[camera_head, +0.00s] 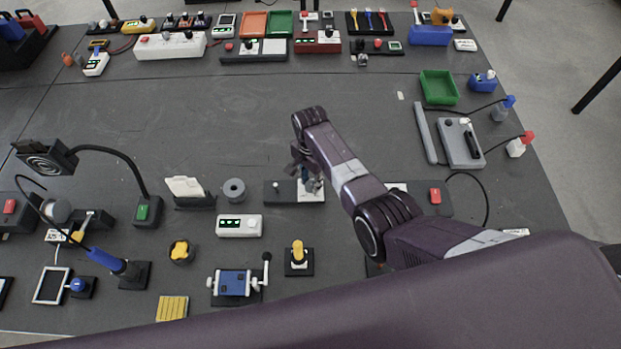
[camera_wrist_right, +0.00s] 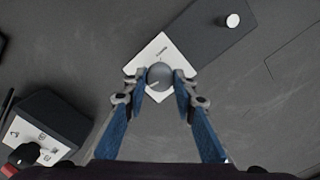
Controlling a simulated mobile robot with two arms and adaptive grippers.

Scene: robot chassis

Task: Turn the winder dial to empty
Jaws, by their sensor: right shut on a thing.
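The winder (camera_wrist_right: 218,38) has a long dark base, a white plate (camera_wrist_right: 160,48) at one end and a small white knob (camera_wrist_right: 233,20) at the other. On the white plate sits a round grey dial (camera_wrist_right: 159,72), with a pale mark toward its lower left. Small lettering on the plate is too small to read. My right gripper (camera_wrist_right: 160,85) is shut on the dial, one fingertip on each side. In the head view the winder base (camera_head: 279,192) is left of my right gripper (camera_head: 309,182), which hides most of the dial. My left gripper is not seen.
A white box with a green display (camera_head: 239,226) and a grey round part (camera_head: 234,189) stand to the left. A yellow-topped joystick (camera_head: 298,256) and a blue crank device (camera_head: 234,283) are nearer. The table middle beyond the winder is clear.

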